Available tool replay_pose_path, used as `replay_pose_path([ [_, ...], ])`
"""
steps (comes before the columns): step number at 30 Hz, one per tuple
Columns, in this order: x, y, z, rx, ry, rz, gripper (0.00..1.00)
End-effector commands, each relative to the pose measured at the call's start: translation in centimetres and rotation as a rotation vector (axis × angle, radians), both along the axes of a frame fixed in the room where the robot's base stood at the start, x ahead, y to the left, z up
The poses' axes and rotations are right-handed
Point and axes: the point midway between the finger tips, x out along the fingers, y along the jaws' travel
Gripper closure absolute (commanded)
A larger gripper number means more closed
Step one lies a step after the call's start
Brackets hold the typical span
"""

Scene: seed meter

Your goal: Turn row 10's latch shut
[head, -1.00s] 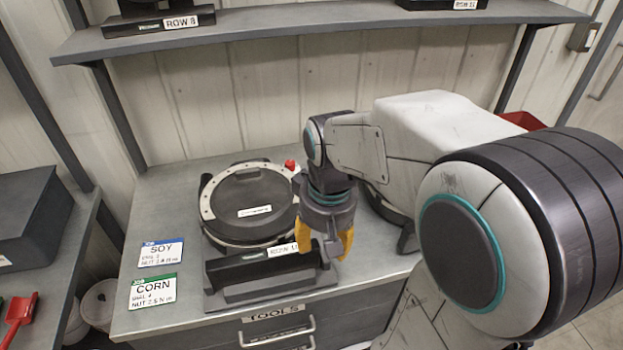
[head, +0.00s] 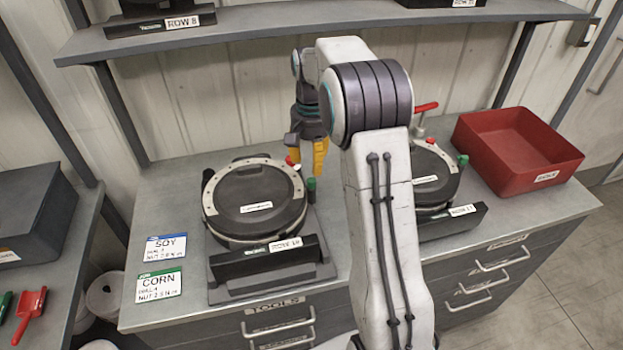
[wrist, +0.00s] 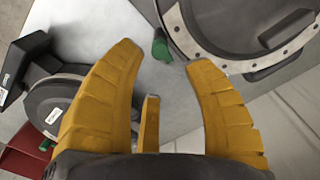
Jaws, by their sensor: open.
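The row 10 meter (head: 255,205) is a round dark unit with a pale ring on the bench, in the head view. Its front label (head: 285,243) is small and blurred. A red knob (head: 290,161) and a green knob (head: 311,184) stand at its right side; I cannot tell the latch's exact position. My gripper (head: 307,158) hangs above the meter's right rear, yellow fingers pointing down, open and empty. In the wrist view, my gripper (wrist: 165,75) is spread, with the green knob (wrist: 161,46) beyond the fingertips beside the meter's ring (wrist: 215,62).
A second meter (head: 430,175) with a red handle (head: 425,107) stands right, partly behind my arm. A red bin (head: 515,150) is farther right. Soy (head: 163,248) and corn (head: 158,285) cards lie left. A shelf (head: 320,22) spans above the bench.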

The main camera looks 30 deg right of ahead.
Motion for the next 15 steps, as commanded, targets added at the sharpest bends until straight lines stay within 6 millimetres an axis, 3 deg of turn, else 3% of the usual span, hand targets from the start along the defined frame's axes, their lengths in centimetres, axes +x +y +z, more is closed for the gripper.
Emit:
replay_pose_path([
  [15, -0.1, 0.0, -5.7, 0.001, 0.003, -0.003, 0.54],
])
